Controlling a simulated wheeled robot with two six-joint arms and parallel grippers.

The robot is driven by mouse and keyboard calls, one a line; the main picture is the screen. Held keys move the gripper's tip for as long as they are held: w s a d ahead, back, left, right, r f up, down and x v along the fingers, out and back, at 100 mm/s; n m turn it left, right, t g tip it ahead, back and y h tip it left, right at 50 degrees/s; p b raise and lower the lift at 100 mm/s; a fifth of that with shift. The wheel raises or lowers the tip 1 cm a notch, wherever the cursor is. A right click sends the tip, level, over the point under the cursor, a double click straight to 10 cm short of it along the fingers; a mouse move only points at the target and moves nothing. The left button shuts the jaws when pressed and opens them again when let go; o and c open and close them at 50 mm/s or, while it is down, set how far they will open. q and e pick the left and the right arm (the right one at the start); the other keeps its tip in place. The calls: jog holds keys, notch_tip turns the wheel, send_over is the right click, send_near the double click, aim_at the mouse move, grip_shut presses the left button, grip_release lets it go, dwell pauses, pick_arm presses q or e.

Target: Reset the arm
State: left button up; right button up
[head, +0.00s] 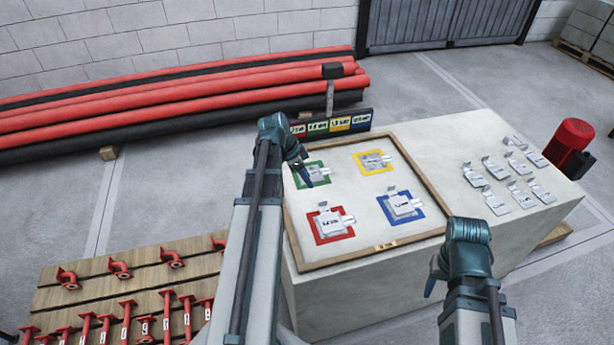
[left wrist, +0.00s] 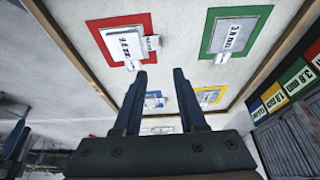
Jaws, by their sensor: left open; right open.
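My left gripper (head: 314,177) hangs over the green square (head: 301,165) of a wood-framed board (head: 345,262) on the pale table. In the left wrist view its two dark fingers (left wrist: 160,78) are apart with nothing between them. My right gripper (head: 432,284) is at the table's front right, small and partly hidden by its arm; no object shows in it. Grey labelled plates lie on the red square (head: 316,236), yellow square (head: 361,169), blue square (head: 387,214) and green square.
More grey plates (head: 498,203) lie on the right of the table (head: 437,137). A colored label strip (head: 340,124) stands behind the board. Red pipes (head: 170,100) lie by the wall. A pallet of red fittings (head: 110,282) is at the left. A red motor (head: 570,140) stands at the right.

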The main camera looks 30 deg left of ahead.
pick_arm(q)
jog(key=s+d+n+g+y, duration=0.1)
jog(key=s+d, duration=0.3)
jog(key=d, duration=0.7)
jog(key=s+d+n+g+y, duration=0.1)
jog(key=s+d, duration=0.3)
jog(key=d, duration=0.7)
jog(key=s+d+n+g+y, duration=0.1)
jog(key=s+d, duration=0.3)
jog(key=d, duration=0.8)
jog(key=shift+s+f+n+g+y+p, duration=0.3)
jog(key=shift+f+n+y+p, duration=0.1)
jog(key=shift+n+y, duration=0.25)
